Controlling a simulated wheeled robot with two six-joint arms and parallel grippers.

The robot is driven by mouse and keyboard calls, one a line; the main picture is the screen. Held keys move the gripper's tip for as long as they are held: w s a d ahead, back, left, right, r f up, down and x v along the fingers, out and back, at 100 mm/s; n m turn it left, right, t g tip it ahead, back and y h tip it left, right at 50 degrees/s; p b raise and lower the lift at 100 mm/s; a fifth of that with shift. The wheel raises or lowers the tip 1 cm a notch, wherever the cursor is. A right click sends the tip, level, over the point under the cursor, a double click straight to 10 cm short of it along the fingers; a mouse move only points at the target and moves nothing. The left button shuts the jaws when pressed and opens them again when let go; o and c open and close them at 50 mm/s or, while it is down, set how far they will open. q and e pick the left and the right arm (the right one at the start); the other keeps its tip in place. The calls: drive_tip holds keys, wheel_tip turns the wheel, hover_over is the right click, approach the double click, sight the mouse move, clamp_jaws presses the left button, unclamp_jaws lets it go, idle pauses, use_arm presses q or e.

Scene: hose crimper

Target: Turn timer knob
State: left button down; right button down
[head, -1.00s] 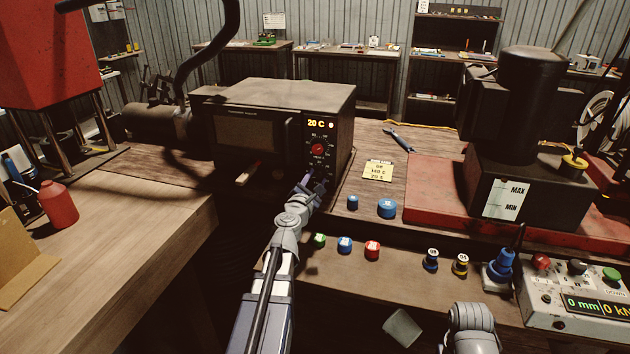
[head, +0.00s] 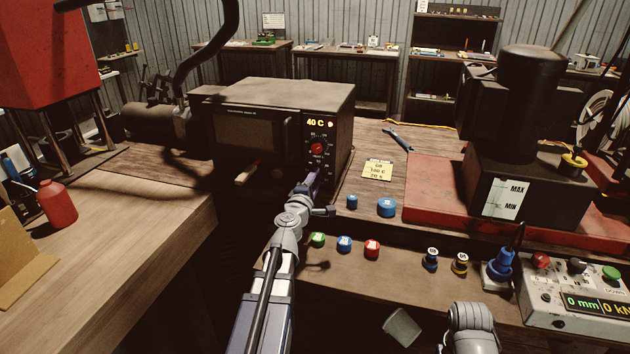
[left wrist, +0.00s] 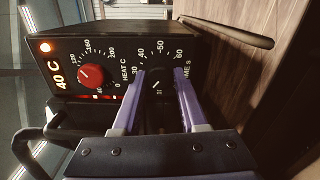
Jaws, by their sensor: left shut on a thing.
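The oven (head: 285,95) stands on the bench in the head view, with its dark control panel at its right front. In the left wrist view the black timer knob (left wrist: 158,88) sits in the dial marked in seconds. My left gripper (head: 313,178) reaches the lower panel and hides that knob in the head view. In the left wrist view its two purple fingers (left wrist: 157,82) lie on either side of the knob and are shut on it. The red heat knob (left wrist: 90,76) is beside it, untouched. The display (head: 320,123) reads 40 C.
A yellow note (head: 378,170) and a blue wrench (head: 399,138) lie right of the oven. Coloured caps, including a red one (head: 372,249), sit near the front edge. A red bottle (head: 57,203) stands at left. A dark gap separates the benches.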

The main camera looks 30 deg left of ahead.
use_arm(q)
drive_tip(key=shift+m, duration=0.7)
drive_tip(key=shift+d, duration=0.1)
drive_tip(key=shift+c, duration=2.4)
unclamp_jaws()
drive_tip(key=shift+s, duration=0.1)
drive_tip(key=v, duration=0.7)
drive_tip(key=shift+s, duration=0.3)
drive_tip(key=shift+o, duration=0.2)
